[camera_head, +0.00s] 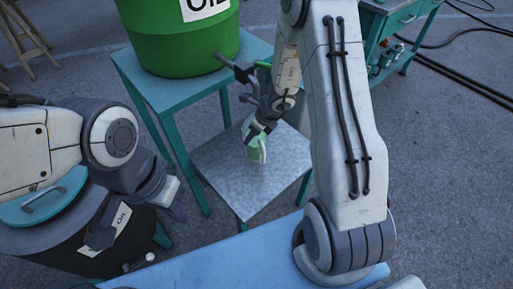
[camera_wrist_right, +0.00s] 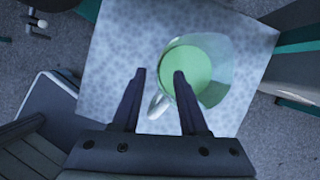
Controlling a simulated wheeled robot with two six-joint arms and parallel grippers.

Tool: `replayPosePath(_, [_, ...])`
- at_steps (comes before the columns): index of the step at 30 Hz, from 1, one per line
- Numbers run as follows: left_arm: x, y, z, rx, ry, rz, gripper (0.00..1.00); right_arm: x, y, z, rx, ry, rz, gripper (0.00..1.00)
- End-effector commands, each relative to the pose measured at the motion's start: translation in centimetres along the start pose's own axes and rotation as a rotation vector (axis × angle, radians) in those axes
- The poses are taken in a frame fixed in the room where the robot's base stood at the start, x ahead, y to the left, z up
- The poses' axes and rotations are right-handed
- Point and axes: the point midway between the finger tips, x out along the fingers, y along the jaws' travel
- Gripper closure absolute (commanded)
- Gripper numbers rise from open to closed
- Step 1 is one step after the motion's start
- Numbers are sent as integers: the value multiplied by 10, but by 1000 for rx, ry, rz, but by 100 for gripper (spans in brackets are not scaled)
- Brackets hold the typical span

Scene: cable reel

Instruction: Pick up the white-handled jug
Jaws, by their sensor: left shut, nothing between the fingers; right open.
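The jug (camera_head: 252,152) is green with a pale handle and stands on the low speckled table. In the right wrist view the jug (camera_wrist_right: 205,72) is seen from above, with a green round inside and its white handle (camera_wrist_right: 158,105) toward the gripper. My right gripper (camera_head: 262,130) is above the jug. In its wrist view the open fingers (camera_wrist_right: 159,76) lie either side of the handle, the right finger overlapping the green round. I cannot tell whether they touch it. My left gripper (camera_head: 177,205) is shut and empty, beside the black drum.
The low table (camera_head: 222,185) has bare top around the jug. A green oil drum (camera_head: 180,45) stands on a teal table (camera_head: 150,85) behind. A black oil drum (camera_head: 55,245) is at lower left, a blue surface (camera_head: 215,265) in front. A teal cabinet (camera_head: 400,22) is at upper right.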

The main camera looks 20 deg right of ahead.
Motion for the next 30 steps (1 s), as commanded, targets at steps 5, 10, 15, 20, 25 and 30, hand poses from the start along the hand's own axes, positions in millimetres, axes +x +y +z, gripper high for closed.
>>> replayPosePath(5, [10, -1, 1, 0, 0, 0, 100, 22, 0, -1, 0, 1, 0, 57])
replayPosePath(10, [9, -1, 0, 0, 0, 0, 100, 22, 0, 0, 0, 0, 0, 57])
replayPosePath(15, [9, -1, 0, 0, 0, 0, 100, 22, 0, 0, 0, 0, 0, 88])
replayPosePath(20, [9, -1, 0, 0, 0, 0, 100, 22, 0, 0, 0, 0, 0, 100])
replayPosePath(25, [9, -1, 0, 0, 0, 0, 100, 22, 0, 0, 0, 0, 1, 100])
replayPosePath(30, [9, -1, 0, 0, 0, 0, 100, 22, 0, 0, 0, 0, 1, 100])
